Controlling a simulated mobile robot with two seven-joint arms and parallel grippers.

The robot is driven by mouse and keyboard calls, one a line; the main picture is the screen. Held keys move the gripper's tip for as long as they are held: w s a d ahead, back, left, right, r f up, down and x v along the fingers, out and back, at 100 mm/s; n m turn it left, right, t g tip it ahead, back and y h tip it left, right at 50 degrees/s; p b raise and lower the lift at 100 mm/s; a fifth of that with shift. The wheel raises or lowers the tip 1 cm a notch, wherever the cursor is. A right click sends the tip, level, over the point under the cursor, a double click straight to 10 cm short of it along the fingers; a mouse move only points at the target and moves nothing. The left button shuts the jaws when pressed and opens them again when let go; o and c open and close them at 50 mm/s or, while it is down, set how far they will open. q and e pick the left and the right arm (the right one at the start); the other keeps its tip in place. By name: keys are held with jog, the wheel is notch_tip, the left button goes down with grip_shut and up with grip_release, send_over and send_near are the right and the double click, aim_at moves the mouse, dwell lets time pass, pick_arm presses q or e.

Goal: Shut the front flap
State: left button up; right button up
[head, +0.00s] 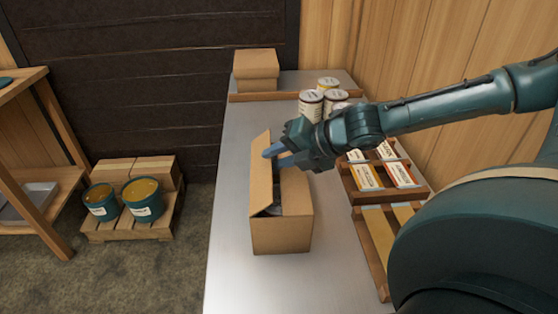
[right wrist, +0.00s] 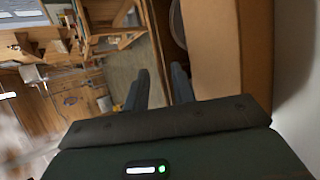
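An open cardboard box (head: 282,235) stands on the metal table. A tall flap (head: 261,175) stands up along its left side. On the right, a lighter cardboard panel (head: 298,195) lies over part of the top. A dark opening shows between them; its contents are unclear. I cannot tell which panel is the front flap. My right gripper (head: 280,155) is over the far part of the box, its two fingers apart, pointing left toward the raised flap. In the right wrist view the fingers (right wrist: 160,85) are spread beside cardboard (right wrist: 215,50); contact is unclear. My left gripper is out of view.
White-labelled cans (head: 311,104) stand behind the box. A closed carton (head: 256,70) sits at the table's far end. Wooden trays with packets (head: 367,177) line the right side. The table is clear at the near left. Buckets (head: 143,199) stand on a pallet on the floor.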

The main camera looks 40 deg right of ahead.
dwell(0.3)
grip_shut()
dwell(0.3)
